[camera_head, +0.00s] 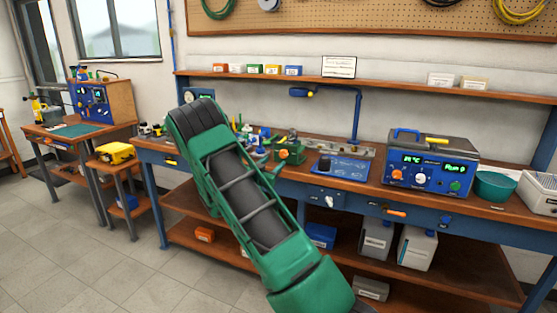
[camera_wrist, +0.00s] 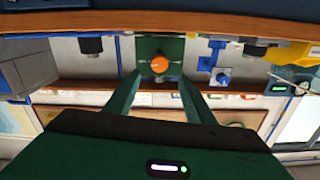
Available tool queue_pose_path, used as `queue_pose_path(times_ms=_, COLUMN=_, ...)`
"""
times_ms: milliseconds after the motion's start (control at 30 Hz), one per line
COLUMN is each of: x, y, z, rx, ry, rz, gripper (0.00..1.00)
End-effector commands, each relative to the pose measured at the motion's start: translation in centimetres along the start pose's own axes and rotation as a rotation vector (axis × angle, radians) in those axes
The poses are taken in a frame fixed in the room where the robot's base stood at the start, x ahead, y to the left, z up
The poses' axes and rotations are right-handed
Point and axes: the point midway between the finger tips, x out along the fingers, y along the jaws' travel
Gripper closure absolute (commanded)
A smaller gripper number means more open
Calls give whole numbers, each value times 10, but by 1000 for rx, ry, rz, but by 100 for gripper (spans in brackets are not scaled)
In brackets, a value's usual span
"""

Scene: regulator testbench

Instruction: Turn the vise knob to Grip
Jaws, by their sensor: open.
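The orange knob (camera_wrist: 160,64) sits on the dark green front of the vise (camera_wrist: 173,46) in the wrist view. Small white marks flank the knob, too small to read. My gripper (camera_wrist: 159,80) is open and empty, with its two green fingers to either side of the knob and pointing at the vise. Whether they touch the knob I cannot tell; a gap shows on both sides.
The workbench (camera_head: 385,190) also carries a blue panel (camera_head: 342,167), a power unit (camera_head: 430,163) and a teal bowl (camera_head: 495,185). Floor (camera_head: 90,260) is clear at the left.

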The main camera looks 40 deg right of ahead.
Motion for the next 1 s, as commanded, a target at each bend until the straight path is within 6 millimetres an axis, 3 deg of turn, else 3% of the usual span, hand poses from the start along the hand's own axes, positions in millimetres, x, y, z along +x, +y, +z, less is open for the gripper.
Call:
queue_pose_path(times_ms=300, x=57, y=1, z=-1, rx=0, ry=2, rz=2, gripper=51)
queue_pose_path(times_ms=500, x=80, y=1, z=0, rx=-1, ry=0, rz=1, gripper=51)
queue_pose_path(times_ms=933, x=88, y=1, z=0, rx=-3, ry=0, rz=0, gripper=51)
queue_pose_path(times_ms=1000, x=88, y=0, z=0, rx=-3, ry=0, rz=0, gripper=67)
